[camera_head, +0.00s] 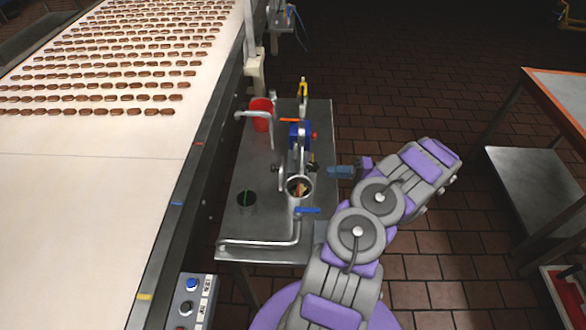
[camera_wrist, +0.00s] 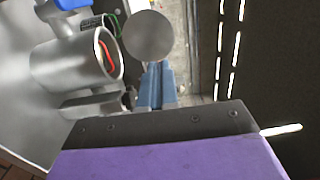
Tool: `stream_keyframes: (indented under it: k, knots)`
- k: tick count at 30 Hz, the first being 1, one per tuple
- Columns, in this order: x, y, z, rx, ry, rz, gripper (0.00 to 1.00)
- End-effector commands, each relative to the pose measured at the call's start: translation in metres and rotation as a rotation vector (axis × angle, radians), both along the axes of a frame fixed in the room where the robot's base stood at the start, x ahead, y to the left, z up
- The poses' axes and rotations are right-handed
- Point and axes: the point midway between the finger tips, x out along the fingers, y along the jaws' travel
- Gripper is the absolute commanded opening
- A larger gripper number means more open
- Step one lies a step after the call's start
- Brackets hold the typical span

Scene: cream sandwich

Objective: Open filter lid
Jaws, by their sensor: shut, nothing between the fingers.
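The filter housing is a grey metal cylinder (camera_wrist: 70,64) at the left of the wrist view, with its round mouth uncovered and a red item inside. It also shows in the head view as a ring-shaped opening (camera_head: 299,186) on the pipework. A round grey disc, which looks like the filter lid (camera_wrist: 148,36), stands to the right of the mouth, swung away from it. My gripper (camera_head: 332,171) is to the right of the housing in the head view. Its blue fingers (camera_wrist: 156,70) are closed together, empty, just below the disc in the wrist view; contact cannot be told.
The pipework stands on a metal table (camera_head: 238,222) with a red cup (camera_head: 261,114), a dark container (camera_head: 247,201) and a blue-handled valve (camera_head: 307,210). A conveyor (camera_head: 90,190) runs along the left.

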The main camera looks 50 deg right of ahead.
Motion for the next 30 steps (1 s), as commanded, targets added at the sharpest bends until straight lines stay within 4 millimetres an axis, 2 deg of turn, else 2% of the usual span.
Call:
stream_keyframes:
  k: [2,5,14,24,30]
  knots:
    - [-0.003,-0.005,-0.001,-0.007,-0.011,-0.019,0.0]
    - [0.001,-0.004,-0.001,-0.006,-0.015,-0.022,0.0]
    - [0.036,0.026,0.001,-0.001,-0.014,-0.018,0.0]
    - [0.084,0.064,0.001,-0.004,-0.011,-0.017,0.0]
    - [0.101,0.075,0.003,-0.005,-0.013,-0.018,0.0]
